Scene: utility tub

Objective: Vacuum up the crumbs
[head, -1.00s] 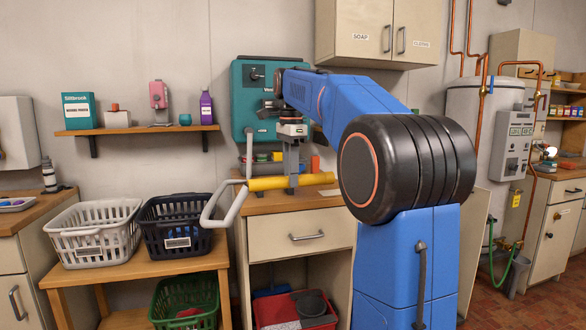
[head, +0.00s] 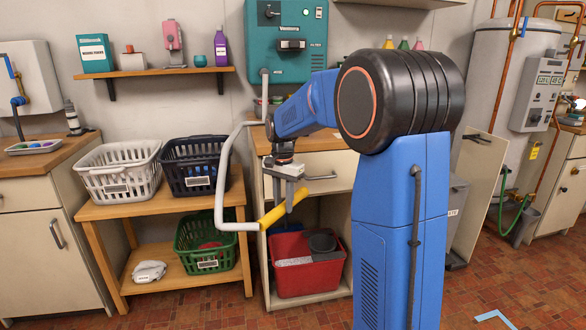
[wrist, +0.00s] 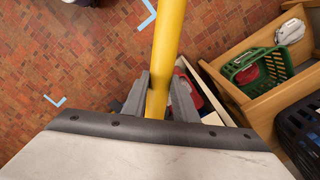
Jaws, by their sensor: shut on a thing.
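A yellow wand (head: 285,205) hangs in front of the open cabinet, tilted with its right end higher in the head view. My gripper (head: 286,194) is shut on the wand; the wrist view shows the yellow tube (wrist: 169,35) running between both fingers. Light blue corner marks lie on the floor, one at the bottom right of the head view (head: 494,316), others in the wrist view (wrist: 147,16). I cannot make out any crumbs.
A wooden stand (head: 185,212) holds a white basket (head: 118,172), a dark basket (head: 192,168) and a green basket (head: 205,245). A red bin (head: 308,268) sits in the open cabinet behind the wand. The tiled floor (head: 480,285) is open at the right.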

